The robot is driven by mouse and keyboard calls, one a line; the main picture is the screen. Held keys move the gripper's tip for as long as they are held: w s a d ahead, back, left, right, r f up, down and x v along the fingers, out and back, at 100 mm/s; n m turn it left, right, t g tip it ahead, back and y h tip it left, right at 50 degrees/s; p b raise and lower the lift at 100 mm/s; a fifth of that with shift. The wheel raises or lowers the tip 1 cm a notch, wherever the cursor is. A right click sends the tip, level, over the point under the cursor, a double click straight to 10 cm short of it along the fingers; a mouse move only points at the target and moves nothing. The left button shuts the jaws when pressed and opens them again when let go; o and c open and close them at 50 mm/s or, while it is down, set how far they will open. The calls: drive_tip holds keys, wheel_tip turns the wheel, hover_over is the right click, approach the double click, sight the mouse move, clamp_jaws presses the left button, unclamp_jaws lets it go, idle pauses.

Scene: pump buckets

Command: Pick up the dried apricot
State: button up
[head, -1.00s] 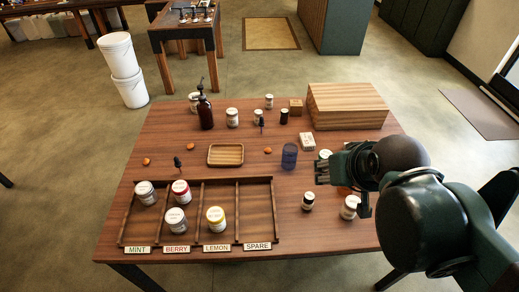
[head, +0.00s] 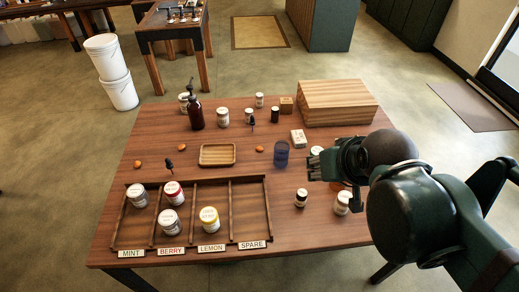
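Small orange pieces that look like dried apricots lie on the wooden table. One (head: 138,163) is at the left, one (head: 182,147) is left of the small wooden tray (head: 202,163), and one (head: 259,149) is just right of that tray. My gripper (head: 312,167) is over the right side of the table, right of the blue cup (head: 281,154) and apart from the orange pieces. Its fingers are seen small and from the side, so their opening is unclear. My arm hides part of the table's right side, where a bit of orange-brown shows below the gripper.
A labelled divided rack (head: 248,212) holds several jars at the front left. A pump bottle (head: 196,112), several small jars and a large wooden box (head: 336,103) stand at the back. A dark jar (head: 301,198) and a white jar (head: 342,203) stand front right.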

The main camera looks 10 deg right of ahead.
drive_tip(key=shift+w+r, duration=0.1)
drive_tip(key=n+g+p, duration=0.7)
drive_tip(key=n, duration=1)
hover_over(259, 147)
wheel_tip(259, 147, down, 16)
drive_tip(key=shift+d+f, duration=0.15)
drive_tip(key=shift+f+n, duration=0.3)
drive_tip(key=shift+f, duration=0.05)
drive_tip(key=shift+f+b, duration=0.35)
drive_tip(key=shift+f, duration=0.95)
